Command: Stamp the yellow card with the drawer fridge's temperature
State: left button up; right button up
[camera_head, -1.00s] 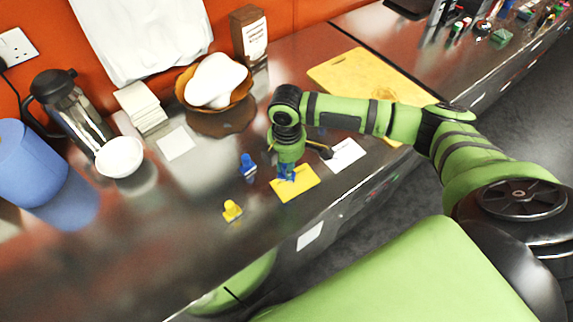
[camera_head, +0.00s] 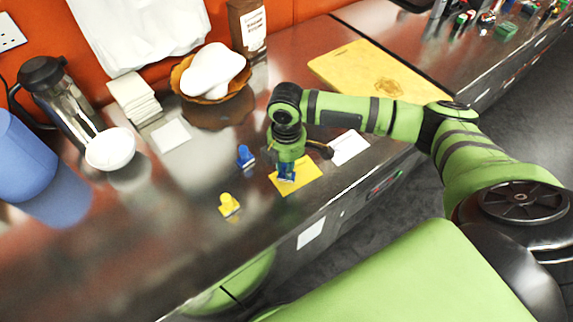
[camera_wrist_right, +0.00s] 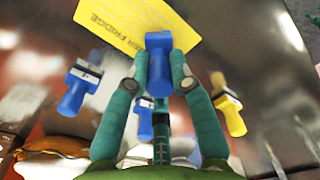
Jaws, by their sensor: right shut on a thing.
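The yellow card (camera_head: 306,174) lies on the steel counter near its front edge. In the right wrist view the card (camera_wrist_right: 122,22) shows printed lines and the word "FRIDGE". My right gripper (camera_head: 287,170) is shut on a blue stamp (camera_wrist_right: 159,58), held over the card's left part. I cannot tell whether the stamp touches the card. Another blue stamp (camera_head: 246,157) and a yellow stamp (camera_head: 229,204) stand to the left; both also show in the wrist view. A panel with small lights (camera_head: 384,184) is on the counter's front. My left gripper is not in view.
A white card (camera_head: 348,148) lies right of the gripper, before a yellow board (camera_head: 365,72). The counter's left front is clear.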

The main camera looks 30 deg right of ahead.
jog(key=shift+f, duration=0.6)
dwell(0.6)
jog(key=shift+s+f, duration=0.1)
jog(key=shift+s, duration=0.05)
dwell(2.1)
jog(key=shift+p, duration=0.3)
notch_tip(320, 180, up, 5)
jog(key=p, duration=0.6)
jog(key=shift+r+p, duration=0.6)
jog(key=shift+r, duration=0.5)
